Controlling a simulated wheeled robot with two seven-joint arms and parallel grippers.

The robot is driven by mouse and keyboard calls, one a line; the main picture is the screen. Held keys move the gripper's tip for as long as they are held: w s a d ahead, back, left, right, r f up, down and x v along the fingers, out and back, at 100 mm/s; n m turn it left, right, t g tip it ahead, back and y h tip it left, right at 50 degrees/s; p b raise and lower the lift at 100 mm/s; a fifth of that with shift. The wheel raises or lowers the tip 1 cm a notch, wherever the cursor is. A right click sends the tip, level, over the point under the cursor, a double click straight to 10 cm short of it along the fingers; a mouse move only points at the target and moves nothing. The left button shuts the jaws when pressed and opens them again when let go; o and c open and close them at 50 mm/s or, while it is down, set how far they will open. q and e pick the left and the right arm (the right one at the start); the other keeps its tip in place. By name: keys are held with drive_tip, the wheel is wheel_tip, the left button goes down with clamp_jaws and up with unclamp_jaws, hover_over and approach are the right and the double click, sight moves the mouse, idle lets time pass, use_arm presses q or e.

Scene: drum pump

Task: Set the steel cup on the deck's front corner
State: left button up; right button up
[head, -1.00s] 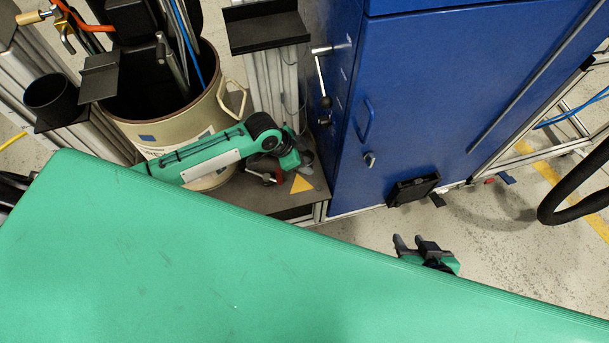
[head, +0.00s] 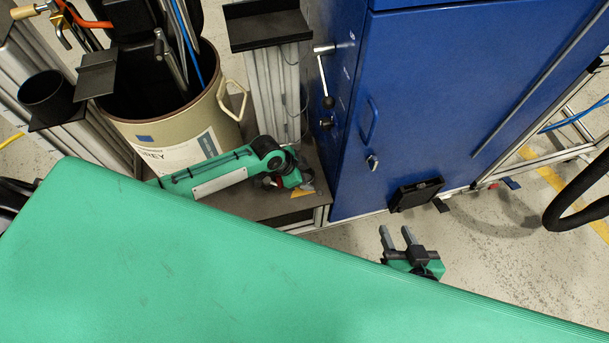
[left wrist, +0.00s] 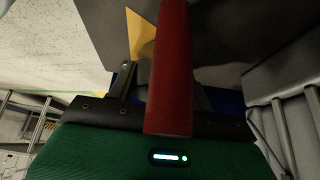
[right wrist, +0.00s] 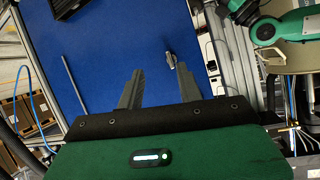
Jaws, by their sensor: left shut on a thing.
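My left gripper (head: 280,184) is low over the front right part of the dark deck (head: 262,207), beside and partly over a yellow triangle (head: 303,193) at its front corner. It is shut on a red bar-like piece (left wrist: 172,70), seemingly the steel cup's handle. The cup's metal body is hidden or too small to make out, so I cannot tell whether it touches the deck. The triangle also shows in the left wrist view (left wrist: 141,33). My right gripper (head: 396,232) is open and empty over the floor, in front of the blue cabinet.
A beige drum (head: 180,125) stands left of the deck's post. The blue cabinet (head: 430,100), with handle and lever, rises right of the deck. A black hose (head: 575,195) hangs at right. My green body cover fills the foreground.

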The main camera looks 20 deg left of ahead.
use_arm(q)
drive_tip(key=o, duration=1.1)
drive_tip(key=shift+f, duration=0.1)
